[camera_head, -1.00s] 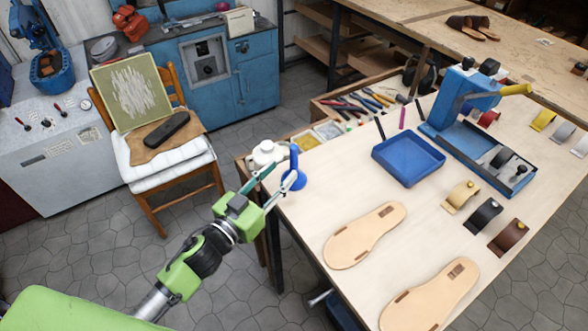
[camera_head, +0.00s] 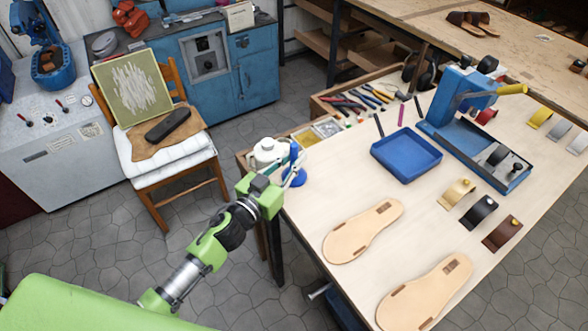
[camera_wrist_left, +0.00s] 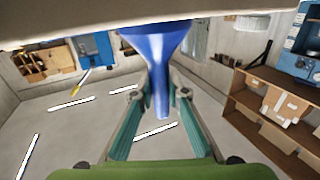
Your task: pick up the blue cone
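The blue cone (camera_head: 298,180) stands on the table's near-left corner, its wide base down and its narrow stem up. In the left wrist view, which appears upside down, the cone (camera_wrist_left: 157,45) hangs from the tabletop at the top, its stem pointing down between two teal fingers. My left gripper (camera_head: 284,168) is at the cone in the head view, partly hiding it. In the wrist view the left gripper (camera_wrist_left: 158,98) is open, with a finger on each side of the stem and gaps visible. My right gripper is not in view.
A white lidded pot (camera_head: 268,150) stands close behind the left gripper. A blue tray (camera_head: 407,176), sandal soles (camera_head: 362,232) and a blue press (camera_head: 460,92) are on the table (camera_head: 330,185). A chair (camera_head: 165,197) stands to the left over open floor.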

